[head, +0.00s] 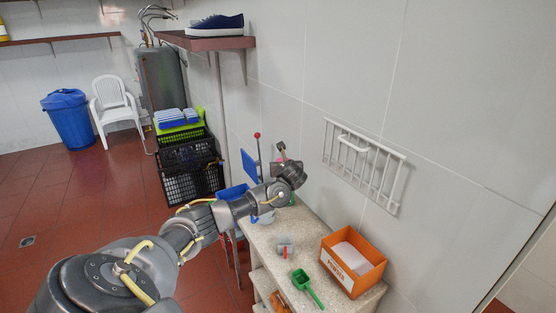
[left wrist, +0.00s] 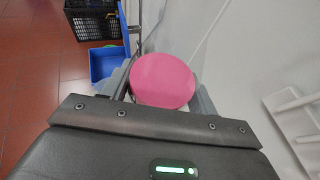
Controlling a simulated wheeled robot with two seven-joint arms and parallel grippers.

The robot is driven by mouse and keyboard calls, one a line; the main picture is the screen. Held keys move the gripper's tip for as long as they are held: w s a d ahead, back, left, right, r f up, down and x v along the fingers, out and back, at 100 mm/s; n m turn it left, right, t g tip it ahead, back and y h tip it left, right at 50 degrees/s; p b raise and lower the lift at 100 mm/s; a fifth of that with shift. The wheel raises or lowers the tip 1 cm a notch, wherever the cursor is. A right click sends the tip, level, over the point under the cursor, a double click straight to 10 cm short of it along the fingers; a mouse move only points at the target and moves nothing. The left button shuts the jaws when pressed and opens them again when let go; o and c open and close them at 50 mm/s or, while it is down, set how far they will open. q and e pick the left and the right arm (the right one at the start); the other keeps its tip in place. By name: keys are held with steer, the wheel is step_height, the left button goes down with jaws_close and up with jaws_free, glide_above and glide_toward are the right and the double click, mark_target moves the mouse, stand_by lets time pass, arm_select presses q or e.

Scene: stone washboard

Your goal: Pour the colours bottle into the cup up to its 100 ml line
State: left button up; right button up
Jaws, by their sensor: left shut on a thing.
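My left gripper (head: 282,152) is raised above the far end of the stone counter (head: 328,229), near the wall. In the left wrist view it is shut on a pink, round-ended thing (left wrist: 163,80), which fills the space between the fingers. This seems to be the colours bottle; its label and the rest of its body are hidden. A small grey cup-like vessel (head: 285,241) with a red part stands on the counter, apart from the gripper. Its 100 ml line and contents are too small to make out. My right gripper is in neither view.
An orange box (head: 338,268) and a green scoop (head: 304,284) are on the near counter. A white rack (head: 363,168) hangs on the wall beside the arm. A blue bin (left wrist: 105,64) lies beyond the gripper. A shelf with a shoe (head: 215,25) is above.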

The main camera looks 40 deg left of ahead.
arm_select(q)
steer(key=s+d+r+m+t+h, duration=0.1)
steer(key=s+d+r+m+h, duration=0.15)
steer(key=d, duration=0.75)
steer(key=s+d+r+m+t+h, duration=0.2)
steer(key=d+r, duration=0.1)
steer(key=d, duration=0.6)
steer(key=s+d+r+m+t+h, duration=0.1)
steer(key=s+d+r+m+h, duration=0.15)
steer(key=d, duration=0.75)
steer(key=s+d+f+m+t+h+b, duration=0.1)
steer(key=s+d+f+m+h+b, duration=0.2)
steer(key=s+d+b, duration=0.4)
steer(key=f+b, duration=0.1)
steer(key=b, duration=0.2)
steer(key=shift+d, duration=0.35)
